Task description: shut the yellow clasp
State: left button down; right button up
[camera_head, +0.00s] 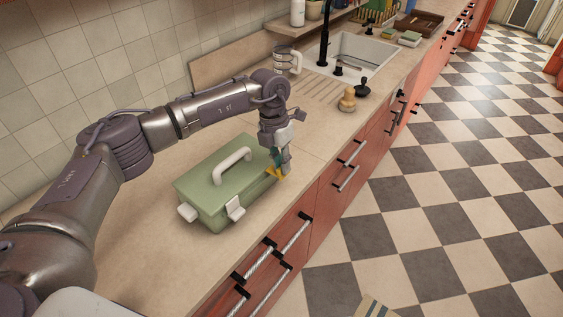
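A green box (207,193) with a white handle (231,166) on its lid stands on the counter. Its lid looks shut. The yellow clasp (274,173) is at the box's right end and sticks outward; part of it is behind my gripper. Two white clasps show on the box, one at the front (235,208) and one at the left corner (187,212). My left gripper (282,168) points down right at the yellow clasp. It seems to touch or nearly touch it; its fingers are too small and overlapped to tell their opening. My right gripper is not in view.
The wooden counter (145,256) is clear around the box, with a tiled wall behind it. Red drawers (325,206) with bar handles run below its front edge. Farther back are a glass jug (288,61), a small wooden item (347,100) and a sink (362,55).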

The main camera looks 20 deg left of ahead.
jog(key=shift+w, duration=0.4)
